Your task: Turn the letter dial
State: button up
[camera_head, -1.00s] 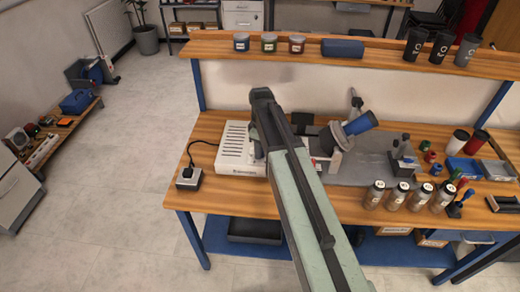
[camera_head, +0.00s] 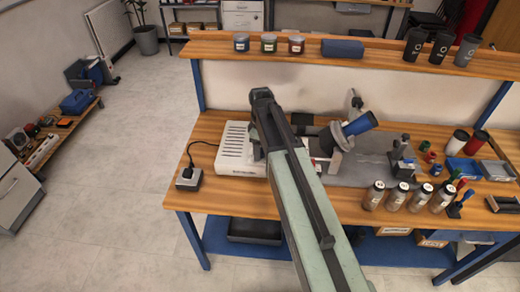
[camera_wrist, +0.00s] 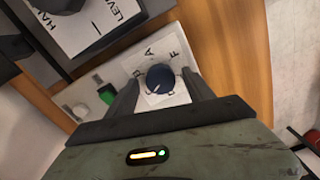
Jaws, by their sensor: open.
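In the wrist view, the letter dial is a round dark blue knob (camera_wrist: 160,78) with a pale pointer mark. It sits on a white letter plate (camera_wrist: 166,97), where letters including A and F show around it and others are partly covered. My gripper (camera_wrist: 164,93) is open, with one dark finger on each side of the knob. I cannot tell whether either finger touches it. In the head view my own arm covers the dial and the gripper tips.
A white box unit (camera_head: 238,150) stands left of my arm on the wooden workbench (camera_head: 195,208). A blue-ended device (camera_head: 360,123) and several bottles (camera_head: 395,200) stand to the right. A green switch (camera_wrist: 107,94) lies left of the dial.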

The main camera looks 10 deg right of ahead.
notch_tip(320, 180, up, 8)
jog(key=p, duration=0.7)
jog(key=shift+f+p, duration=0.1)
jog(key=shift+p, duration=0.2)
notch_tip(320, 180, up, 7)
jog(key=p, duration=0.7)
